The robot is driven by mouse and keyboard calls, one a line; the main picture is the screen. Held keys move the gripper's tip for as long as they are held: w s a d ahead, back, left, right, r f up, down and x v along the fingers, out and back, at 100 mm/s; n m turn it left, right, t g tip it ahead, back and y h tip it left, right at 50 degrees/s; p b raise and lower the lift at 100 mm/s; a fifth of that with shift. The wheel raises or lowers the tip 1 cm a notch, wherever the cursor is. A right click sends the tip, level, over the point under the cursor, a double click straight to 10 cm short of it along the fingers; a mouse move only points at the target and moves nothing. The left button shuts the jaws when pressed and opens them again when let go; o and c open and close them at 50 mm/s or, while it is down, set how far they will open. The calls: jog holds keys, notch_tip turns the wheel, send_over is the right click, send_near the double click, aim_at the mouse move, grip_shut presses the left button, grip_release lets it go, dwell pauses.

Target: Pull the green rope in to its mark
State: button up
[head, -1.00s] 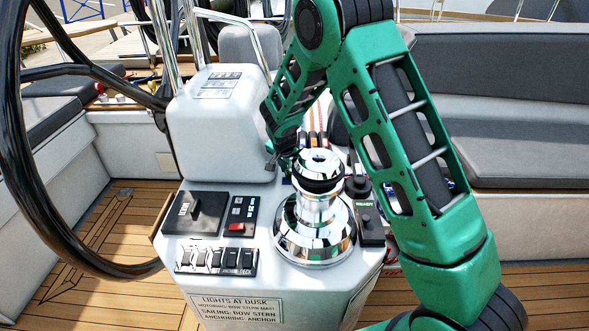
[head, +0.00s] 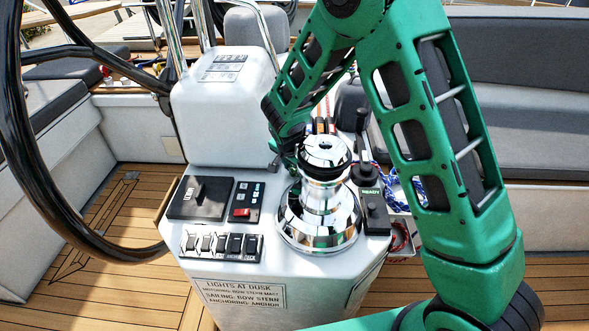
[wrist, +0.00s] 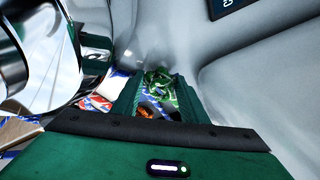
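In the wrist view, the green rope (wrist: 160,90) lies in a loose tangle beyond and partly between the fingertips of my gripper (wrist: 157,84). The two green fingers stand apart, and I see no rope clamped between them. Whether they touch the rope is unclear. In the head view, the arm reaches down behind the chrome winch (head: 318,212), and the fingertips and green rope are hidden there. The winch also shows close on the left in the wrist view (wrist: 45,50). I cannot make out a mark on the rope.
The white console (head: 225,125) rises left of the winch. A switch panel (head: 222,246) and a READY control box (head: 374,212) flank the winch. Blue-and-white rope (head: 392,185) lies behind the box. The steering wheel (head: 25,150) is far left.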

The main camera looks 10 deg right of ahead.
aim_at(293, 170)
jog(key=shift+r, duration=0.1)
jog(key=r, duration=0.4)
jog(key=shift+s+a+r, duration=0.1)
jog(key=shift+a+r, duration=0.05)
jog(key=shift+a, duration=0.1)
jog(key=s+a+r, duration=0.6)
jog(key=s+a, duration=0.1)
jog(key=a, duration=0.1)
jog(key=shift+a+r, duration=0.2)
jog(key=shift+a, duration=0.15)
